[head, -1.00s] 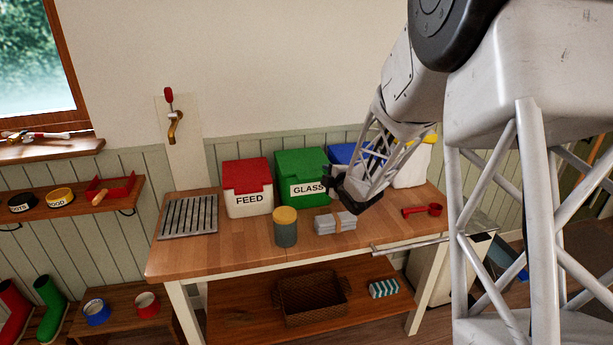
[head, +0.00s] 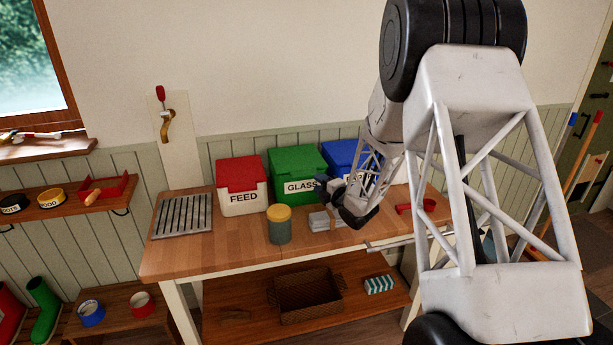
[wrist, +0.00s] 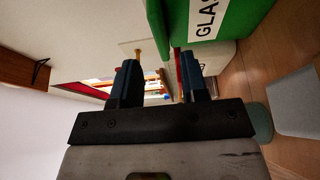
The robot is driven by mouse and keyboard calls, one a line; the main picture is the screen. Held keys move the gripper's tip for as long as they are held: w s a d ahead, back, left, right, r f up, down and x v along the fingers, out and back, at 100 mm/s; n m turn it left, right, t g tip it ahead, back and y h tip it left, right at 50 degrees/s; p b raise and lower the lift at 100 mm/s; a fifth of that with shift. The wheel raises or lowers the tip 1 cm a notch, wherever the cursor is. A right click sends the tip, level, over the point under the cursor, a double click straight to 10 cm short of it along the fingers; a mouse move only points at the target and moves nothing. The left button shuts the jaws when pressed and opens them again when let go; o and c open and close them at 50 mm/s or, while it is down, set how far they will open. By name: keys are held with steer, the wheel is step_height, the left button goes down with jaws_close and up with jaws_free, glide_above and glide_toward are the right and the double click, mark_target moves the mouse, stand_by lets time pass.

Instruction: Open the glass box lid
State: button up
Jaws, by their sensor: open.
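The green glass box (head: 298,176) stands on the wooden worktop between the red-lidded feed box and a blue box. Its green lid (head: 296,157) looks closed in the head view. My gripper (head: 322,184) is in front of the box's right front side and hides the right end of its GLASS label. In the wrist view my gripper (wrist: 160,85) is open, with nothing seen between the fingers. The glass box (wrist: 238,15) shows there at the upper right, beyond the right finger. I cannot tell the exact gap, and the lid's edge is not clear there.
The feed box (head: 242,187) stands left, the blue box (head: 343,156) right. A red scoop (head: 424,206) lies right. A slotted grey rack (head: 183,215) lies at the left end.

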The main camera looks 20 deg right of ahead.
mark_target(309, 176)
steer(key=shift+x, duration=3.9)
jaws_close()
